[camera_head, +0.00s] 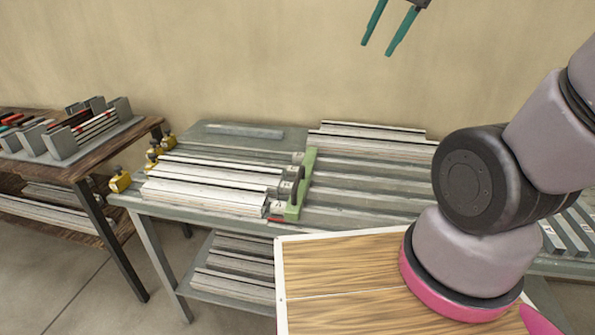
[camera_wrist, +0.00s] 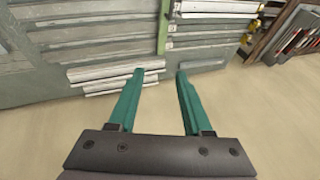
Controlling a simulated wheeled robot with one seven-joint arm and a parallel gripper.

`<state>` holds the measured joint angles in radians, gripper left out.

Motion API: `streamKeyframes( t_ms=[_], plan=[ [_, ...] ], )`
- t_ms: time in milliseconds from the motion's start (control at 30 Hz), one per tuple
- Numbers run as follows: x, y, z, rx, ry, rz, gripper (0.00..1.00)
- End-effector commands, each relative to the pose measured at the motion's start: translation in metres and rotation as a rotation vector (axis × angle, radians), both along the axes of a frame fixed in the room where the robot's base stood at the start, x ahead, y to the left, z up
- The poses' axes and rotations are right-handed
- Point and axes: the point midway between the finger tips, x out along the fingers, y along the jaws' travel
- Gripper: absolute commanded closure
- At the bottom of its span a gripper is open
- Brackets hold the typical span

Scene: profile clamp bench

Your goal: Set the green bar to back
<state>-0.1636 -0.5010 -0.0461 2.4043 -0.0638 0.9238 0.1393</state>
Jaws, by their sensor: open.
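The green bar (camera_head: 308,165) lies front to back across the grey-green bench, between the left and right groups of pale profiles. A dark grey block or handle (camera_head: 290,183) is at its near left side. The bar also shows in the wrist view (camera_wrist: 163,30), its end beyond and above my fingertips. My gripper (camera_head: 377,48) is open and empty, high against the wall in the head view. Its two teal fingers (camera_wrist: 160,73) are wide apart in the wrist view, with nothing between them. I cannot tell whether the bar touches the profiles.
Pale profiles (camera_head: 205,197) lie left of the bar, others (camera_head: 372,130) at the back right. Yellow clamps (camera_head: 120,181) line the bench's left edge. A wooden-topped table (camera_head: 85,163) with grey holders stands left. A wooden board (camera_head: 335,300) is in front, below my arm. Space around my gripper is clear.

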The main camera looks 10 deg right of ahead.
Motion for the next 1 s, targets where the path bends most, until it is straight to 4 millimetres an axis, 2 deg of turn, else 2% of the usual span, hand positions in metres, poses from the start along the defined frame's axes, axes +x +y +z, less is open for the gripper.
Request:
streamKeyframes(
  t_ms=[33,200,433,600,700,800,1000],
  plan=[
    [0.013,0.011,-0.012,-0.005,0.054,0.012,0.5],
    [0.048,0.046,-0.051,-0.045,0.2,0.023,0.5],
    [0.08,0.102,-0.122,-0.161,0.364,0.028,0.5],
    [0.09,0.141,-0.182,-0.277,0.445,0.028,0.5],
    [0.09,0.158,-0.21,-0.337,0.47,0.027,0.5],
    [0.09,0.168,-0.229,-0.378,0.482,0.025,0.5],
    [0.089,0.173,-0.246,-0.406,0.49,0.021,0.5]
  ],
)
